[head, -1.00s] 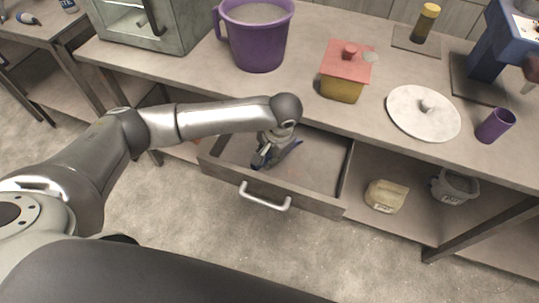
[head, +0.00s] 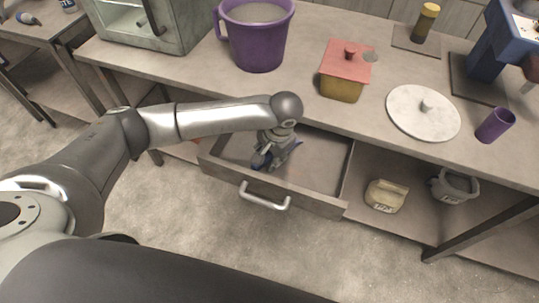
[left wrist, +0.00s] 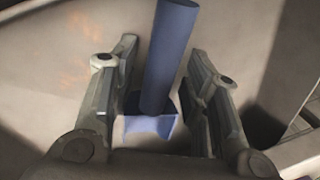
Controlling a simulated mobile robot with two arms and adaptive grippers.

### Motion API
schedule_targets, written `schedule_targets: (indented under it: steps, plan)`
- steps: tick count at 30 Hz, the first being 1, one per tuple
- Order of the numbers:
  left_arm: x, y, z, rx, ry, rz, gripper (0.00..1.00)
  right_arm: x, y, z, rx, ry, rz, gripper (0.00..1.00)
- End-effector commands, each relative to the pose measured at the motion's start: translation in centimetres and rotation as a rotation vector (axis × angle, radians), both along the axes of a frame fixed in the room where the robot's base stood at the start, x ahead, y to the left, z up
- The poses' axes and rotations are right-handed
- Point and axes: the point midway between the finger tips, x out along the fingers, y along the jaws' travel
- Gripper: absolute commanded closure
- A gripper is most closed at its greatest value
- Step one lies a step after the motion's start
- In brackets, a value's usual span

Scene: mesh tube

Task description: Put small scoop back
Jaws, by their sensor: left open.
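The small scoop, blue with a round handle (left wrist: 170,50) and a squarish bowl (left wrist: 150,127), is at the open drawer (head: 322,165). In the left wrist view it lies between the two fingers of my left gripper (left wrist: 163,60), with gaps seen on both sides of the handle. In the head view my left gripper (head: 274,156) is low inside the drawer's left part, fingers apart. Only a bit of the blue scoop (head: 260,160) shows there; the gripper hides the rest. I cannot tell whether the scoop rests fully on the drawer floor. My right gripper is not in view.
The drawer's front has a silver handle (head: 264,197). Above, the counter (head: 300,75) carries a purple pitcher (head: 256,35), a yellow box with red lid (head: 343,75), a white round lid (head: 422,112) and a purple cup (head: 494,124). The drawer's right part is empty.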

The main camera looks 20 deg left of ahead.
Motion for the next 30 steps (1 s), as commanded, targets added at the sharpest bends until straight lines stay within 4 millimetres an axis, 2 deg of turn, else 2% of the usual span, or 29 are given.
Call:
schedule_targets:
  steps: [9, 15, 21, 30]
  plan:
    - [-0.5, -1.4, 6.5, -0.004, -0.004, -0.002, 0.57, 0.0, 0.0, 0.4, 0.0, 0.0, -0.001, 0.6]
    - [-0.8, -2.0, 9.9, -0.003, -0.003, -0.002, 0.57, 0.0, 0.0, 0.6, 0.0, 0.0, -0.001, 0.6]
    - [-1.0, -2.2, 11.2, -0.001, 0.0, 0.0, 0.57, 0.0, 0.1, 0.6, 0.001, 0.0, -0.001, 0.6]
    - [-1.1, -2.2, 11.3, -0.001, 0.0, 0.0, 0.57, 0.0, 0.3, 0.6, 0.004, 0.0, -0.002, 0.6]
